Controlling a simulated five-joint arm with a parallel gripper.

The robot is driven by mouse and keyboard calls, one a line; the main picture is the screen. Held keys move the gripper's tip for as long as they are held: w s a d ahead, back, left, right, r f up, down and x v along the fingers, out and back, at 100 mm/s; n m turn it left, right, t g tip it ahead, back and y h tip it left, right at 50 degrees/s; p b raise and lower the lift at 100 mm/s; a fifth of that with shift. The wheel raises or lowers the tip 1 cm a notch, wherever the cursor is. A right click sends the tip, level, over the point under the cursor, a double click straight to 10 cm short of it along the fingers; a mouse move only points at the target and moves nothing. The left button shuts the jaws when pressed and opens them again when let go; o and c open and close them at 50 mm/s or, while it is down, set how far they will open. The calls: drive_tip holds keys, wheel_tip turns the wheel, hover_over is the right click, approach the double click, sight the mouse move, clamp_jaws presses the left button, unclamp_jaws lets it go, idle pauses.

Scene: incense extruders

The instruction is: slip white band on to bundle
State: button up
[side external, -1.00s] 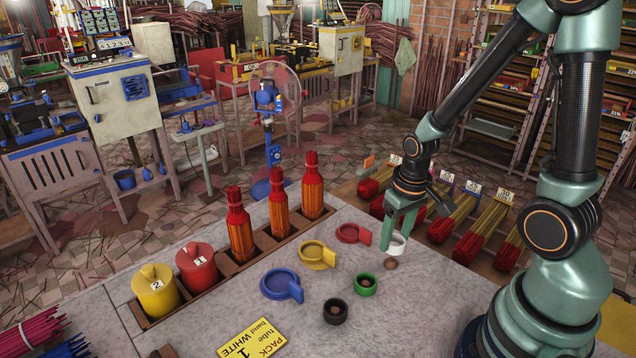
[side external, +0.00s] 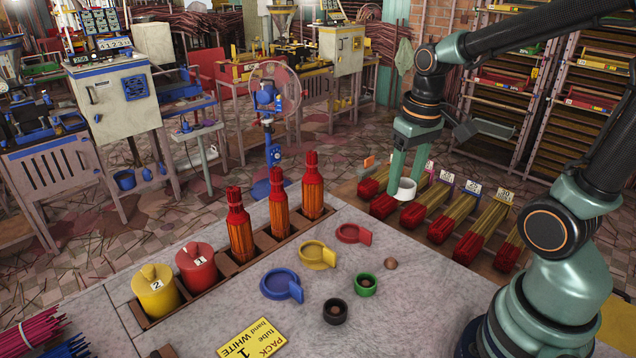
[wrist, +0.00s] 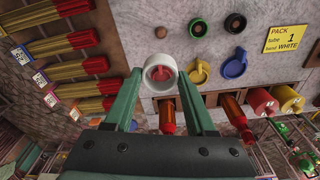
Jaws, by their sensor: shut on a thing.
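My gripper (side external: 402,174) is shut on the white band (side external: 406,191), holding it in the air beyond the table's far right edge. In the wrist view the white band (wrist: 149,74) sits between my fingertips (wrist: 160,76), and something red shows through its opening. Three upright bundles (side external: 240,238) (side external: 279,212) (side external: 312,195), orange with red tops, stand in a wooden rack at the table's back edge. The band is right of them and apart from them. In the wrist view, bundles show beyond the band (wrist: 167,116) and to its right (wrist: 236,115).
Red (side external: 349,233), yellow (side external: 316,256) and blue (side external: 281,284) handled rings lie on the table, with green (side external: 366,284) and black (side external: 334,311) bands nearer. A bare brown knob (side external: 391,263) stands at right. A yellow card (side external: 251,338) reads "PACK tube 1 band WHITE". Lidded red (side external: 197,270) and yellow (side external: 156,293) pots share the rack.

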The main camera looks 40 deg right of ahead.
wheel_tip(320, 180, up, 7)
hover_over(312, 152)
drive_tip(key=shift+f, duration=3.75)
drive_tip(key=shift+f, duration=0.1)
drive_tip(key=shift+f, duration=1.4)
drive_tip(key=o, duration=0.9)
